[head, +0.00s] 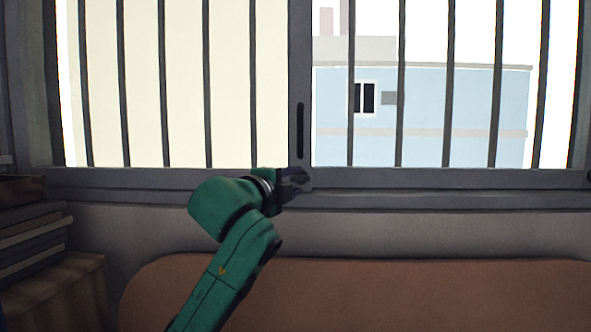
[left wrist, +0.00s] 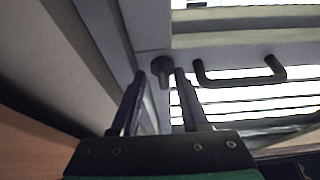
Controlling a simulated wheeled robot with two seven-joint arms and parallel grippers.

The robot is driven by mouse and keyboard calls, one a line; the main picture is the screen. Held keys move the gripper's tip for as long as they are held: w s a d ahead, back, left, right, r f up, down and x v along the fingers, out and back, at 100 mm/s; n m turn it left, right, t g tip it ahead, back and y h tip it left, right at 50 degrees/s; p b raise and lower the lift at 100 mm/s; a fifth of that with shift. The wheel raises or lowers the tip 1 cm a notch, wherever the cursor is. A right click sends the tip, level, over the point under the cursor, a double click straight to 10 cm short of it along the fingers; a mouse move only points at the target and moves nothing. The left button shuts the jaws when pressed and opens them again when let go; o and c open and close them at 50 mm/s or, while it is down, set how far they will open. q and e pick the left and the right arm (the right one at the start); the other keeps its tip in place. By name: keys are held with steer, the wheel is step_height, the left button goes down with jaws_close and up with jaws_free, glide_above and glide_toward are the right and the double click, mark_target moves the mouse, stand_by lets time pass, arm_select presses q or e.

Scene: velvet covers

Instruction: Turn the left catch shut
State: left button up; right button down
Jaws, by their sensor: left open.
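The left catch (left wrist: 161,67) is a small dark knob on the grey window frame, seen in the left wrist view just ahead of and between my fingertips. My left gripper (head: 297,180) is at the bottom of the window's middle upright in the head view, where it largely hides the catch. In the left wrist view my left gripper (left wrist: 159,80) is open, with one finger on each side of the knob. I cannot tell whether the fingers touch it. My right gripper is out of view.
A dark pull handle (head: 300,130) is on the middle upright just above my gripper; it also shows in the wrist view (left wrist: 240,79). Vertical bars (head: 207,90) cross the window. A brown padded headboard (head: 420,295) stands below the sill, and stacked books (head: 30,240) are at left.

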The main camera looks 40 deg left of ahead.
arm_select(q)
steer(key=shift+w, duration=0.4)
steer(key=shift+r, duration=0.1)
steer(key=shift+s+d+r, duration=0.1)
steer(key=shift+s+d, duration=0.2)
steer(key=shift+s, duration=0.05)
steer(key=shift+w+a, duration=0.1)
jaws_close()
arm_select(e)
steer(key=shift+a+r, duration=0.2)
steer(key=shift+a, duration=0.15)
